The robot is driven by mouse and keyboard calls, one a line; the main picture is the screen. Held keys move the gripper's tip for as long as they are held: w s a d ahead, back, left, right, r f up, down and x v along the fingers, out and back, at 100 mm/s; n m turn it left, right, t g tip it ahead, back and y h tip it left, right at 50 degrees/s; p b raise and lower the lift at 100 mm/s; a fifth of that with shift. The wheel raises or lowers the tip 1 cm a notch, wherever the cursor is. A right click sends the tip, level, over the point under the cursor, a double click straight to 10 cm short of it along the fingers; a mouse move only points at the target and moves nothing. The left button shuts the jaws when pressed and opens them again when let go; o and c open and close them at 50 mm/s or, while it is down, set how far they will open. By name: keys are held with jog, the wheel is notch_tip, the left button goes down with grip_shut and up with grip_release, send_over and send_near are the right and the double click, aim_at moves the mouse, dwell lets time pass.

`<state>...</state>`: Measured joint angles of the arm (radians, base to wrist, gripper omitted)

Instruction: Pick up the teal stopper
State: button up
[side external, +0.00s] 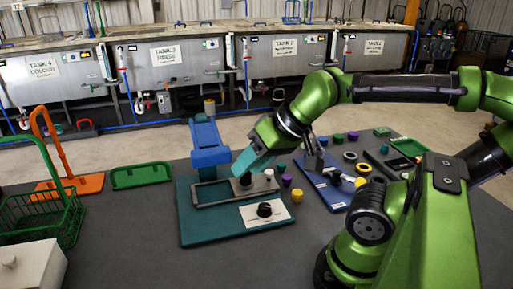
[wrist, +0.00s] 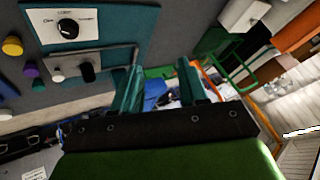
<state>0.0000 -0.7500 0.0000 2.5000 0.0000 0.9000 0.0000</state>
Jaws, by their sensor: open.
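A small teal stopper (side external: 281,167) stands on the dark table just right of the teal board (side external: 205,235), behind a purple stopper (side external: 286,180). In the wrist view a dark teal stopper (wrist: 38,85) shows at the left edge, beside the purple one. My gripper (side external: 241,170) is above the grey frame on the teal board, left of the teal stopper and apart from it. In the wrist view my gripper (wrist: 159,75) shows two teal fingers spread apart with nothing between them.
A yellow stopper (side external: 297,195) stands near the purple one. A blue board (side external: 325,185) lies to the right. A green basket (side external: 40,215) and an orange stand (side external: 70,185) are at left.

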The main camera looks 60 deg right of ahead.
jog(key=o, duration=0.4)
jog(key=m+g+h, duration=0.2)
jog(key=m+g, duration=0.3)
jog(key=g, duration=0.2)
send_over(282, 164)
notch_tip(282, 164, down, 7)
notch_tip(282, 164, down, 12)
jog(key=shift+a+r, duration=0.15)
jog(key=shift+n, duration=0.3)
jog(key=shift+w+d+f, duration=0.1)
jog(key=shift+d+f, duration=0.05)
jog(key=shift+f, duration=1.2)
jog(key=shift+d+f, duration=0.1)
jog(key=shift+f, duration=1.25)
